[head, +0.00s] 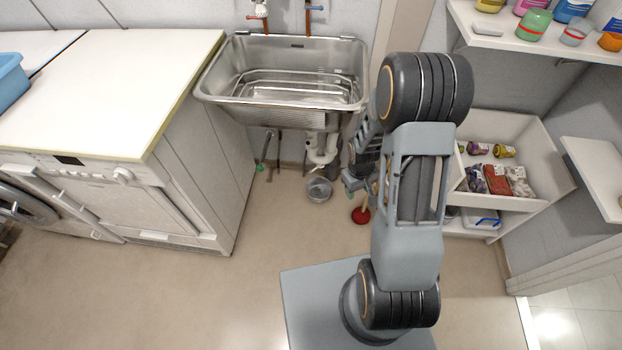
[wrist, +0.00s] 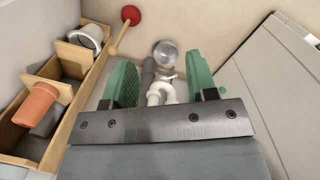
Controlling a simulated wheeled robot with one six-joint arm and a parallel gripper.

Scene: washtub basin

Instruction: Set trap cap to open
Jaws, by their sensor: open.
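The white drain trap (head: 324,150) hangs under the steel washtub basin (head: 290,115) in the head view. In the wrist view the trap's white pipe (wrist: 161,93) shows between the fingers of my gripper (wrist: 159,65). The fingers have green pads, stand wide apart and hold nothing. I cannot make out the trap cap clearly, nor whether it is open or closed. A round metal bowl (head: 318,189) stands on the floor below the trap; it also shows in the wrist view (wrist: 166,53), beyond the fingertips. My arm partly hides the basin's right side.
A white counter and washer (head: 130,80) stand left of the basin. A shelf unit (head: 535,150) with small goods stands at the right.

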